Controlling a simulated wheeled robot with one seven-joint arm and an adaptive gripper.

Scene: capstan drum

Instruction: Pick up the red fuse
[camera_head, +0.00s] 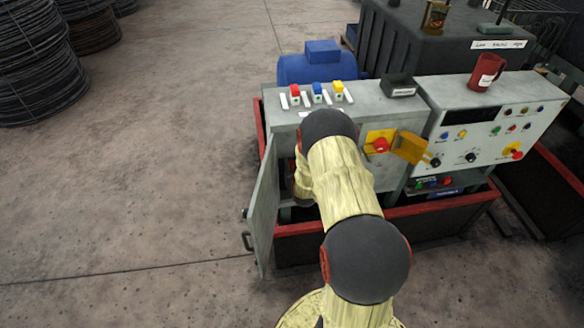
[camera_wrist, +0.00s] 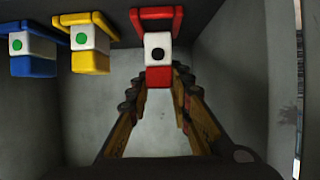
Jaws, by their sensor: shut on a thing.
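In the wrist view a red fuse (camera_wrist: 158,48) with a white middle and a black dot sits in the cabinet, below a red bracket. My gripper (camera_wrist: 157,82) is shut on it, one finger on each side of its lower red end. I cannot tell whether the fuse is free of its mount. In the head view my arm hides the gripper and the inside of the cabinet. Another red fuse (camera_head: 295,92) stands on the cabinet top.
A yellow fuse (camera_wrist: 84,38) and a blue fuse (camera_wrist: 33,45), both with green dots, hang left of the red one. Grey walls enclose the space. The cabinet door (camera_head: 262,212) stands open. A blue fuse (camera_head: 318,90) and a yellow fuse (camera_head: 338,88) stand on top.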

